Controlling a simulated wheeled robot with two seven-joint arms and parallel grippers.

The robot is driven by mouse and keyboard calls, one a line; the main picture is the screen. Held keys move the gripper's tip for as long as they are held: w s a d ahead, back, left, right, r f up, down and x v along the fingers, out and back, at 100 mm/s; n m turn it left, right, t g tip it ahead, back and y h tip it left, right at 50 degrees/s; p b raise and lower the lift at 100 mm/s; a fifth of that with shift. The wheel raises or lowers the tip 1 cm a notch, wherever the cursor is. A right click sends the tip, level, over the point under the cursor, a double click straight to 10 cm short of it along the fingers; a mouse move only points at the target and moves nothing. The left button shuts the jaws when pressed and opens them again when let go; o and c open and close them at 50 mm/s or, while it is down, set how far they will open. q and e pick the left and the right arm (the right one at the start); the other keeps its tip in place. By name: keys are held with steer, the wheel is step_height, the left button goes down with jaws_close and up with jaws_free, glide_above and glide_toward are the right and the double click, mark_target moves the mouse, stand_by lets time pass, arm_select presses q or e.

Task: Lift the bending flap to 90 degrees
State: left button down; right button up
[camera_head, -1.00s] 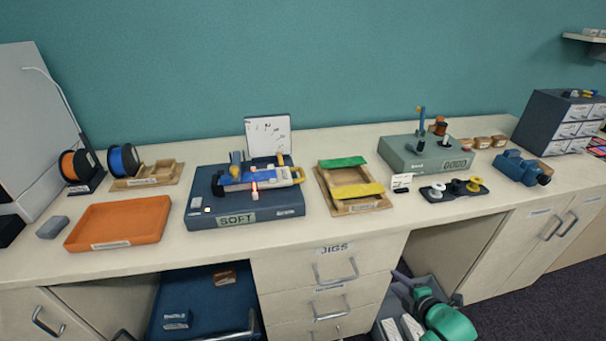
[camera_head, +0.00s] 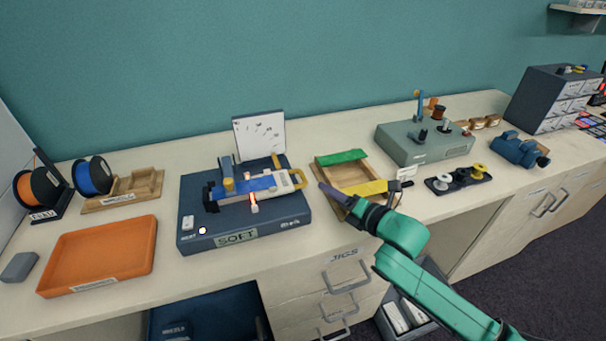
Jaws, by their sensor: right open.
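The bending jig (camera_head: 200,232), a dark blue base labelled SOFT, sits on the counter left of centre. On it lies the blue bending flap (camera_head: 250,184) with a pale yellow handle (camera_head: 291,181) at its right end; the flap looks about flat. A white angle dial card (camera_head: 259,137) stands upright behind it. My right gripper (camera_head: 323,188) is open, just right of the handle and apart from it, in front of the wooden tray. Its fingers are small and partly blend with the tray behind. My left gripper is not in view.
A wooden tray (camera_head: 345,167) with green and yellow strips is right of the jig. An orange tray (camera_head: 100,255) is at the left. A grey-green box (camera_head: 425,150) and spool holder (camera_head: 460,181) are to the right.

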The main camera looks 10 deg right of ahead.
mark_target(304, 176)
steer(key=x, duration=0.5)
steer(key=shift+w+a+p, duration=0.15)
steer(key=shift+w+p, duration=0.1)
steer(key=shift+p, duration=0.1)
steer(key=x, duration=0.6)
steer(key=shift+f, duration=0.15)
steer(key=shift+w+f, duration=0.1)
steer(key=shift+w, duration=0.05)
steer(key=shift+a, duration=0.1)
jaws_close()
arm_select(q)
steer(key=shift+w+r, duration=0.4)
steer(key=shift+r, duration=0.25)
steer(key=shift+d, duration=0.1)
arm_select(e)
steer(key=shift+f, duration=0.1)
